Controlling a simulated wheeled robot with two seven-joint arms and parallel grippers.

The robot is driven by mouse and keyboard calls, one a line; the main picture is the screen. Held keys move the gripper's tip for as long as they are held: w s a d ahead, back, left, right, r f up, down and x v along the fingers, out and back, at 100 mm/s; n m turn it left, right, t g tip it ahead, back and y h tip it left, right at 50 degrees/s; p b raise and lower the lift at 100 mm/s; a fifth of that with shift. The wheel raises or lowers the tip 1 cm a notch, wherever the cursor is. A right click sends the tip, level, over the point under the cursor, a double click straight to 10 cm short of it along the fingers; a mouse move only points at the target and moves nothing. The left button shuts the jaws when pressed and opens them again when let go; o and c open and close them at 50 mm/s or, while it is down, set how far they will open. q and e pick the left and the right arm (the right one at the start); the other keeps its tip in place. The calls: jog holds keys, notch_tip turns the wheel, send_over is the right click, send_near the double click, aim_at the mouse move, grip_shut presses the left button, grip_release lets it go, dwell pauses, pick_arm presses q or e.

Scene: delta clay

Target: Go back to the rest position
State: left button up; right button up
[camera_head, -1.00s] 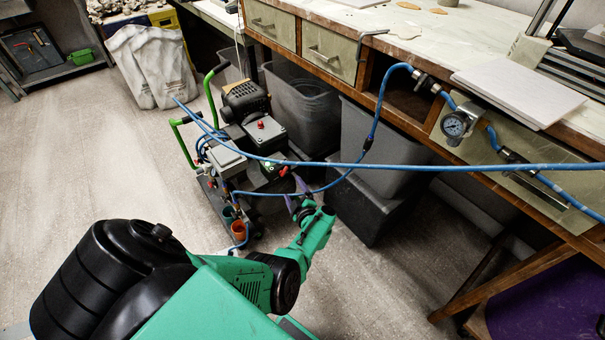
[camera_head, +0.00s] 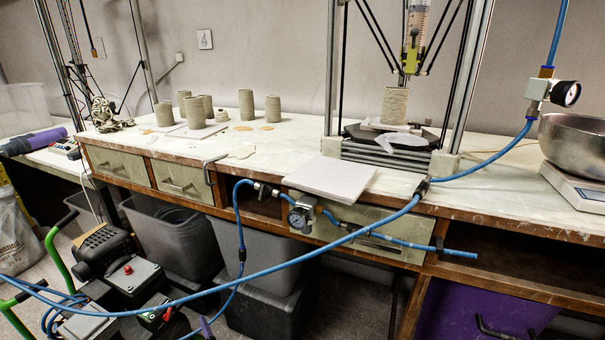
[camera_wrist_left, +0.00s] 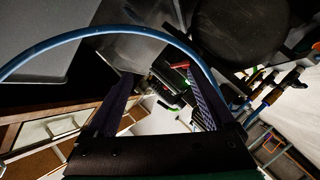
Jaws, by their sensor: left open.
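My left gripper (camera_wrist_left: 158,90) is open in the left wrist view, its two dark purple fingers spread with nothing between them. In the head view only a purple fingertip (camera_head: 205,327) of it shows at the bottom edge, beside the compressor cart; the rest of that arm is out of frame. A blue hose (camera_wrist_left: 120,29) arches across the wrist view above and around the fingers; whether it touches them I cannot tell. My right gripper is in neither view.
The compressor cart (camera_head: 130,277) stands at lower left. Grey bins (camera_head: 262,250) are under the wooden bench (camera_head: 250,160). A blue hose (camera_head: 330,247) crosses in front of the bench. The bench holds clay cylinders (camera_head: 246,104), a clay printer (camera_head: 395,140) and a white board (camera_head: 332,178).

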pick_arm(q)
jog(key=s+d+f+m+g+h, duration=0.3)
jog(key=s+d+f+m+h, duration=0.35)
jog(key=s+m, duration=0.2)
jog(key=s+d+f+m+g+h, duration=0.4)
jog(key=s+d+f+m+h, duration=0.15)
jog(key=s+f+m, duration=0.35)
jog(key=s+r+m+g+y, duration=0.1)
jog(key=s+m+g+y, duration=0.15)
jog(key=s, duration=0.75)
jog(key=s+a+r+g+p, duration=0.1)
jog(key=s+a+r+p, duration=0.1)
jog(key=s+r+p, duration=0.9)
jog(key=s+p, duration=0.2)
jog(key=p, duration=0.8)
jog(key=shift+s+a, duration=0.2)
jog(key=shift+a, duration=0.15)
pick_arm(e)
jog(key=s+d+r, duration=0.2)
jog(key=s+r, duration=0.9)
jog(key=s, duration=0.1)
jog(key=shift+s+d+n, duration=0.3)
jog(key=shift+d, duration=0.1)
